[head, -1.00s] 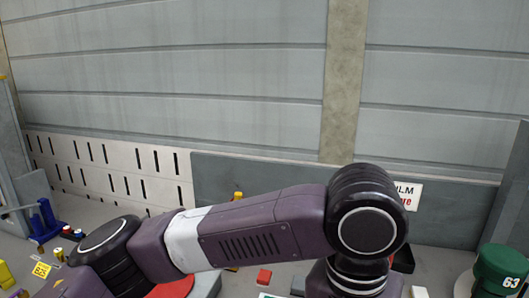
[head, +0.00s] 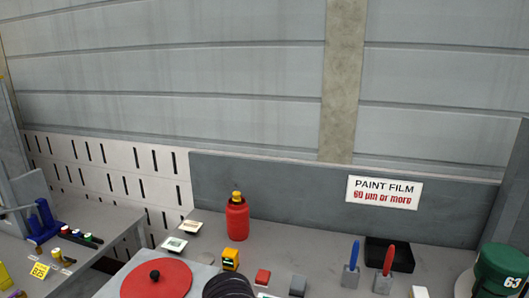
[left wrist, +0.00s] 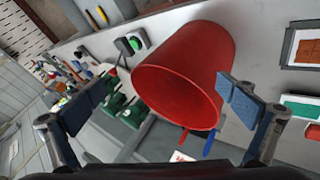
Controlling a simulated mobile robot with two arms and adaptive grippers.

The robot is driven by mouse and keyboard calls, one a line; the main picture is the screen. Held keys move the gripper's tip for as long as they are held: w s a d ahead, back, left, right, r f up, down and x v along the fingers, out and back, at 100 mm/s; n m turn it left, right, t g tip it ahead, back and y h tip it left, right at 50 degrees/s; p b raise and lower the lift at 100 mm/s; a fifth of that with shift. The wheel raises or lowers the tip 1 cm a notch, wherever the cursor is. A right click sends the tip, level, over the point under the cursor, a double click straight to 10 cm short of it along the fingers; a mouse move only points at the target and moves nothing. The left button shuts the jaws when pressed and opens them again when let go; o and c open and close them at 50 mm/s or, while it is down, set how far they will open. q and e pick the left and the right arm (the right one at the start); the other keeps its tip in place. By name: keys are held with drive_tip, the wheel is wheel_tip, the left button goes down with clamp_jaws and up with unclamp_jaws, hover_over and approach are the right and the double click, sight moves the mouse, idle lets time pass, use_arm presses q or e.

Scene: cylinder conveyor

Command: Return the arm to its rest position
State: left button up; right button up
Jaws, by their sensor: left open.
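My left gripper (left wrist: 166,88) shows in the left wrist view with its two blue-padded fingers spread wide and nothing held between them. A red open-topped bucket (left wrist: 185,80) lies beyond the fingers in that picture, its mouth facing the camera. I cannot tell its exact distance from the fingertips. In the head view only a dark ribbed round part, probably my arm's joint, shows at the bottom edge; the left gripper is outside that view. My right gripper is in neither view.
A side table (head: 85,255) stands left. A grey panel and wall are behind.

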use_arm(q)
drive_tip(key=a+f+n+t+y, duration=0.2)
drive_tip(key=a+f+n+t, duration=0.15)
drive_tip(key=a+f, duration=1)
drive_tip(key=s+a+f+y, duration=0.3)
drive_tip(key=s+a+f, duration=0.15)
drive_tip(key=a, duration=0.55)
drive_tip(key=s+a+f+y, duration=0.35)
drive_tip(key=s+a, duration=0.25)
drive_tip(key=a, duration=0.4)
wheel_tip(320, 180, down, 29)
drive_tip(key=s+g+b, duration=0.1)
drive_tip(key=s+g, duration=0.1)
drive_tip(key=s, duration=0.1)
drive_tip(key=s+a+f+g, duration=0.1)
drive_tip(key=s+a+f, duration=0.2)
drive_tip(key=s+f, duration=1.2)
drive_tip(key=shift+s+f+b, duration=0.25)
drive_tip(key=shift+s+b, duration=0.15)
